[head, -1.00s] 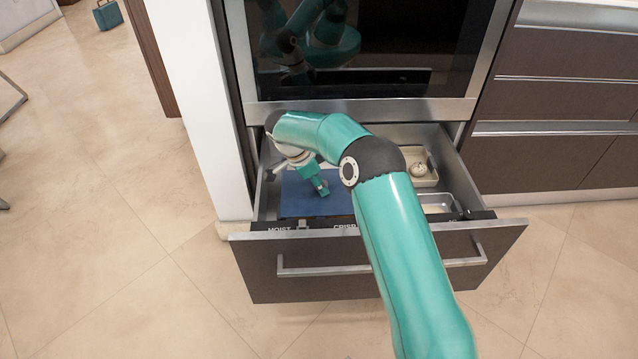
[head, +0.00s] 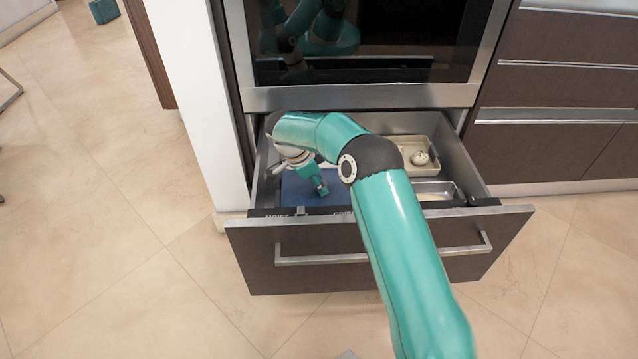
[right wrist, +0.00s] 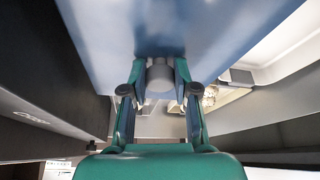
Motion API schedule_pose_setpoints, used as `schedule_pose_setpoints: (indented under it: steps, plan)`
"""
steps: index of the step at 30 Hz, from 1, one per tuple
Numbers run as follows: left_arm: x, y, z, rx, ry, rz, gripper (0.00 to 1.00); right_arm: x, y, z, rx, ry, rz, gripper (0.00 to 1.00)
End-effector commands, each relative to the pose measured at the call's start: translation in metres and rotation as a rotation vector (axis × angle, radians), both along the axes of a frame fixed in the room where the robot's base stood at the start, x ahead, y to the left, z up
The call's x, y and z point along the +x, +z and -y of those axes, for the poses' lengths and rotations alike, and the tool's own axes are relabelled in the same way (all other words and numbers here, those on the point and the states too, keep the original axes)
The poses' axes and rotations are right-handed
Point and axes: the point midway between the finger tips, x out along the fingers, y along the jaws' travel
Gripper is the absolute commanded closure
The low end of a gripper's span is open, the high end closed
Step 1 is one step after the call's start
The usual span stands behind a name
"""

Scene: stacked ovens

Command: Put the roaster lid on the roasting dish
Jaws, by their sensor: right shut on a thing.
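A flat blue lid (head: 303,198), taken as the roaster lid, lies over the left part of the open drawer. My right gripper (head: 320,188) reaches down to it from above. In the right wrist view the gripper (right wrist: 160,85) is shut on the lid's grey handle, and the blue lid (right wrist: 110,45) fills the upper part. A shallow metal dish (head: 437,190) at the drawer's front right may be the roasting dish; my arm hides part of it. Whether the lid rests on something or hangs free cannot be told. My left gripper is not in view.
The drawer (head: 270,255) is pulled out below a dark-glass oven (head: 400,45). A cream tray (head: 432,170) with a round pale thing in it stands at the drawer's back right. Words are printed along the drawer's front edge. The floor in front is clear.

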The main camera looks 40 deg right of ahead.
Motion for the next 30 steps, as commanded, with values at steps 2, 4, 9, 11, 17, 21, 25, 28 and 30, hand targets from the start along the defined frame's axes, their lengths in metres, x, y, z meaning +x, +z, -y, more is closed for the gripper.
schedule_pose_setpoints:
  steps: [2,4,9,11,17,21,25,28,30]
  plan:
    - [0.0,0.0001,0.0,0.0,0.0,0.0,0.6,0.0003,0.0008,0.0001,0.0,-0.001,0.001,1.0]
    - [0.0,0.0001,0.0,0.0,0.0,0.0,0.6,0.0003,0.0009,0.0001,0.0,-0.001,0.001,1.0]
    - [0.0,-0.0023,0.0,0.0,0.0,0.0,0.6,0.0003,0.0003,0.0001,-0.001,0.0,0.002,1.0]
    - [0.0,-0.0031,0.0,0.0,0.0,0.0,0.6,0.0002,0.0004,0.0,-0.001,0.0,0.002,1.0]
    - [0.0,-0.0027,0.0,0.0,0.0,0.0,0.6,0.0001,0.0011,0.0,-0.001,0.0,0.002,1.0]
    - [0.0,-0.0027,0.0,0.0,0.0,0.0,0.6,0.0001,0.0011,0.0,-0.001,0.0,0.002,1.0]
    - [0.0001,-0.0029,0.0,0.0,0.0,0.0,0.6,0.0001,0.0009,0.0001,-0.001,0.0,0.002,1.0]
    - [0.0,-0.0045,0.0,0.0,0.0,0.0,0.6,0.0001,0.0004,0.0001,-0.001,0.0,0.002,1.0]
    - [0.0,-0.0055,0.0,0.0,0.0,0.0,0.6,0.0001,0.0004,0.0,-0.001,0.0,0.002,1.0]
